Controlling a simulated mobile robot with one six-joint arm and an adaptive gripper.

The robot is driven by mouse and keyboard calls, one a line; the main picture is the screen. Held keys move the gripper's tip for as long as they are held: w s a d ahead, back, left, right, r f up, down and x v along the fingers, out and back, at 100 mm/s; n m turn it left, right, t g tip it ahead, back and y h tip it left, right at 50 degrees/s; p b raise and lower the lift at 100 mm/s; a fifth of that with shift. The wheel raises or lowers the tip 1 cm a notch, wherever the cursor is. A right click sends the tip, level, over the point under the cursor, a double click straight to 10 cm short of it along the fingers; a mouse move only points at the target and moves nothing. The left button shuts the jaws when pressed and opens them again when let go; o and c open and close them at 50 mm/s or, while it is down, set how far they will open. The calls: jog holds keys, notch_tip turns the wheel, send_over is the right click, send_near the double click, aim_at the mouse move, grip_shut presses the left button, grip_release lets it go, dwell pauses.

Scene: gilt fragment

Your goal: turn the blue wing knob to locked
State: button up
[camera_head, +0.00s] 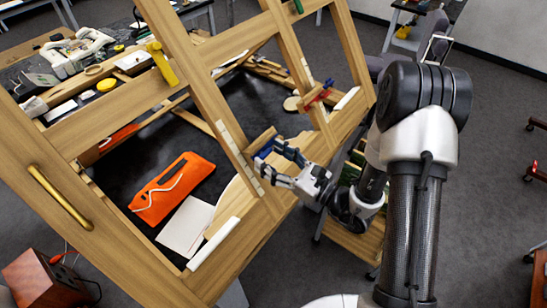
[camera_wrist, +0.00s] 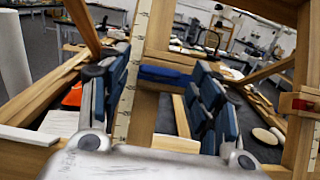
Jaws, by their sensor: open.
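The blue wing knob (camera_wrist: 166,76) shows in the wrist view as a flat blue bar, lying roughly level on a wooden block of the frame. In the head view it is largely hidden, and a blue patch (camera_head: 264,150) there is hard to tell from my blue-padded fingers. My gripper (camera_head: 278,152) is open in front of that part of the frame. In the wrist view one finger of my gripper (camera_wrist: 162,88) stands to each side of the knob, with gaps left and right. I cannot tell whether the fingertips reach past it. No lock mark is readable.
A tilted wooden frame (camera_head: 216,98) with crossbars fills the left and middle. A red fitting (camera_head: 318,97) sits right of my gripper. A yellow handle (camera_head: 162,63) and a brass bar handle (camera_head: 59,197) are on the left. An orange pouch (camera_head: 172,187) lies behind the frame.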

jog(key=v, duration=1.2)
jog(key=shift+f, duration=0.1)
